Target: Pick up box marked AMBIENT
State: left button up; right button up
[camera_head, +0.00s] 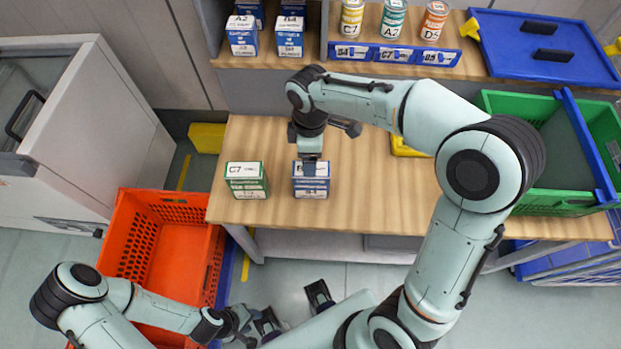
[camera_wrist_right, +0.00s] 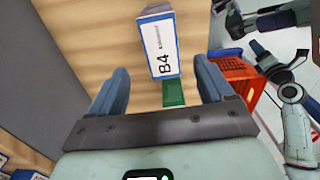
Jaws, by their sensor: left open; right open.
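Two small cartons stand on the wooden table. The blue-and-white carton (camera_head: 310,187) is labelled B4, and the green-and-white one marked C7 (camera_head: 247,180) is to its left. Their small print is too fine to read, so I cannot tell which says AMBIENT. My right gripper (camera_head: 311,160) is above the B4 carton and partly covers it. In the right wrist view its fingers (camera_wrist_right: 160,88) are wide open and empty, with the B4 carton (camera_wrist_right: 160,45) beyond the gap. My left gripper (camera_head: 292,308) is open and empty, low over the floor.
An orange tote (camera_head: 207,255) stands left of the table (camera_head: 400,200). A green crate (camera_head: 500,103) is at the table's right. The shelf behind holds blue cartons (camera_head: 289,36), several cans (camera_head: 392,20) and a blue lid (camera_head: 560,48). Bare tabletop lies right of the B4 carton.

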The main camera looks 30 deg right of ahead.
aim_at(311, 181)
notch_tip(311, 181, down, 3)
jog(key=shift+w+r, duration=0.1)
jog(key=shift+w, duration=0.05)
jog(key=f, duration=0.5)
jog(key=shift+s+b, duration=0.3)
jog(key=shift+b, duration=0.05)
grip_shut()
